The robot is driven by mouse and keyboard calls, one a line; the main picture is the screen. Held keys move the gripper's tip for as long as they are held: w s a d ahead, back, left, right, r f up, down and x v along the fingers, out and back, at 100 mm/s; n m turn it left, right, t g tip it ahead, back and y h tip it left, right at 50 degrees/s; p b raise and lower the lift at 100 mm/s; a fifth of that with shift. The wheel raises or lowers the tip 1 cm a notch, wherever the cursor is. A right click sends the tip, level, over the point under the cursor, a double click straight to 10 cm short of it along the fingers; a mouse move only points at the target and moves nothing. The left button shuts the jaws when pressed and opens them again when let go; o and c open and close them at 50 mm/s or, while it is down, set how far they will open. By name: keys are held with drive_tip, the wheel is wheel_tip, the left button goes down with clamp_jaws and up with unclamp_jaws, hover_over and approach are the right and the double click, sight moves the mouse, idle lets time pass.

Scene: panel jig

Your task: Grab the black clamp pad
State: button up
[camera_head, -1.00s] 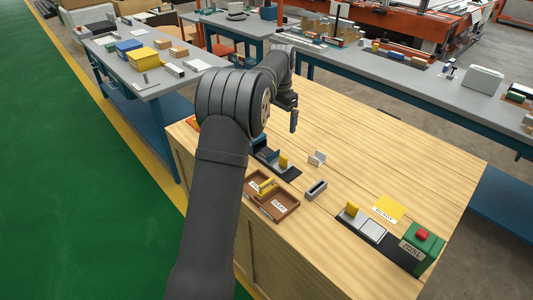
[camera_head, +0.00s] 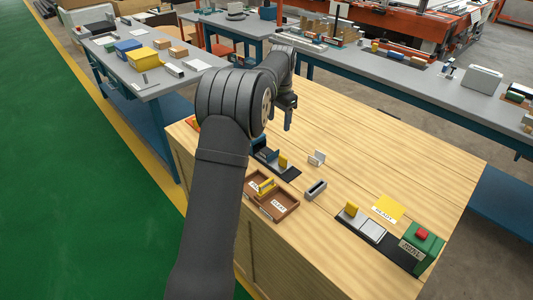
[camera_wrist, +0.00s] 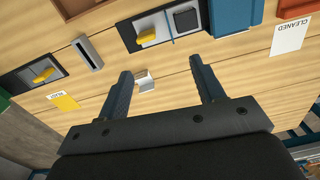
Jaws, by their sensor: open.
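In the wrist view a black square pad (camera_wrist: 186,19) sits at the right end of a dark jig plate (camera_wrist: 130,38), beside a pale panel and a yellow clamp piece (camera_wrist: 147,36). I take this as the clamp pad, though I cannot be sure. In the head view the same jig's yellow piece (camera_head: 283,161) shows, but my arm partly hides the plate. My gripper (camera_wrist: 160,70) is open and empty, its two fingers pointing toward the table. A small metal bracket (camera_wrist: 144,80) shows between the fingers, and the pad lies beyond them. In the head view my gripper (camera_head: 288,120) hangs above the table.
A slotted grey block (camera_head: 316,189), a two-part brown tray (camera_head: 285,207) and a second jig with a yellow piece (camera_head: 351,208) stand nearby. A green box with a red button (camera_head: 421,243) is at the right. The table's back right (camera_head: 400,150) is clear.

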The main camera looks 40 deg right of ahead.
drive_tip(key=m+t, duration=0.1)
drive_tip(key=m, duration=0.3)
drive_tip(key=m+t, duration=0.5)
drive_tip(key=m, duration=0.8)
approach(267, 150)
drive_tip(key=shift+w+d+f, duration=0.2)
drive_tip(key=shift+w+f, duration=0.9)
drive_tip(key=shift+w, duration=0.15)
drive_tip(key=shift+s+a+f+x, duration=0.1)
drive_tip(key=shift+s+x, duration=0.05)
drive_tip(key=shift+x, duration=0.75)
drive_tip(key=shift+s+a+f+x, duration=0.1)
drive_tip(key=shift+s+x, duration=0.05)
drive_tip(key=shift+x, duration=0.7)
drive_tip(key=shift+s+a+f+x, duration=0.1)
drive_tip(key=shift+s+x, duration=0.05)
drive_tip(key=shift+x, duration=0.75)
drive_tip(key=shift+c, duration=0.2)
drive_tip(key=c, duration=1)
